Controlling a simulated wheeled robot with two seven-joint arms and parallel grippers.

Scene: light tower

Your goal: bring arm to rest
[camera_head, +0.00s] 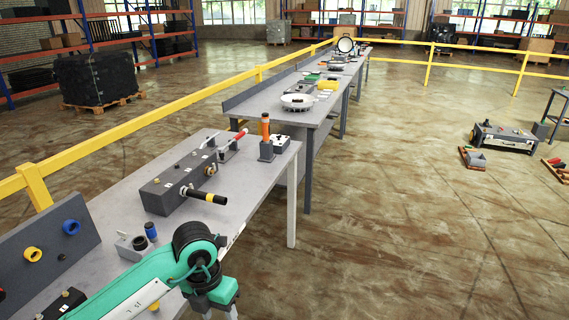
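My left arm (140,293), green with black joints, comes in at the bottom left and reaches over the near table's front right corner.
A long grey box (180,182) with a black handle (207,196) lies on the near table. A grey panel (48,250) with yellow and blue rings stands at left. A yellow railing (130,125) runs behind the tables. Floor (430,230) to the right is mostly clear.

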